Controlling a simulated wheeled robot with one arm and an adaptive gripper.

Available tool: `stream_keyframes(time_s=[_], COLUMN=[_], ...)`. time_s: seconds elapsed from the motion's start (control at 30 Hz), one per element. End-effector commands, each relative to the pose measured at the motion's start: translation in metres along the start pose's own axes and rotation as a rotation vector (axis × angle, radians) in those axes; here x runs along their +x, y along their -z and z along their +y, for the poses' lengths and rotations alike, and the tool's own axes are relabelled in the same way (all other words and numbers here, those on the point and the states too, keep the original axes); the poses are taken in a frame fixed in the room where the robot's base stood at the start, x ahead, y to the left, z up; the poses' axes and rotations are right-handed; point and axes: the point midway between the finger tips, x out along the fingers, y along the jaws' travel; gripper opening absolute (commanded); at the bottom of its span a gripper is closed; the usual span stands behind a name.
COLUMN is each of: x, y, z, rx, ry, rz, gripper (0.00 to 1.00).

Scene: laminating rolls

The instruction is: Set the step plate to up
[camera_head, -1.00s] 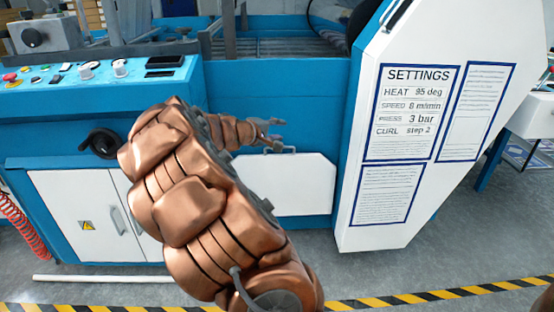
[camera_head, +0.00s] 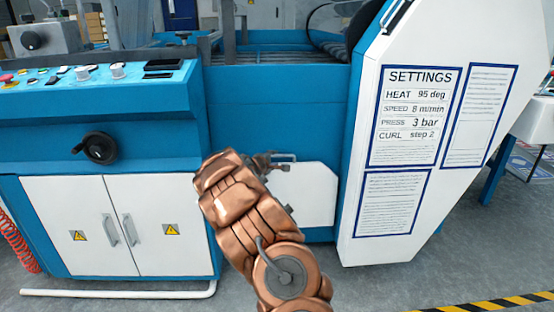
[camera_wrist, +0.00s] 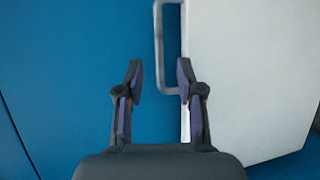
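A white plate with a bar handle, which I take to be the step plate, (camera_head: 308,195) stands upright against the blue lower front of the machine. Its grey handle (camera_head: 285,156) is at its top edge in the head view. My gripper (camera_head: 268,160) is at the handle's left end there, and my arm hides the plate's lower left part. The handle (camera_wrist: 159,50) lies ahead, roughly in line with the gap, and the white plate (camera_wrist: 240,75) fills the right side.
A blue-and-white panel with a SETTINGS sheet (camera_head: 415,115) stands to the right. A black handwheel (camera_head: 100,148) and white cabinet doors (camera_head: 85,225) are to the left. A white bar (camera_head: 120,292) lies low in front of the cabinet.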

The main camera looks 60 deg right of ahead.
Motion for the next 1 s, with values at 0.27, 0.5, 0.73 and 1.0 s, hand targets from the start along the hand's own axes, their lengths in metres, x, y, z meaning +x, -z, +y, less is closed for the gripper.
stream_keyframes(time_s=[0.27,0.5,0.73,1.0], x=[0.029,0.043,0.046,0.046], y=[0.002,0.001,-0.001,0.000], z=[-0.001,0.000,0.000,0.000], rx=[0.002,0.000,0.000,0.000], ry=[0.002,0.001,0.000,0.000], rz=[0.004,0.001,-0.001,0.000], gripper=[0.37,0.37,0.37,0.26])
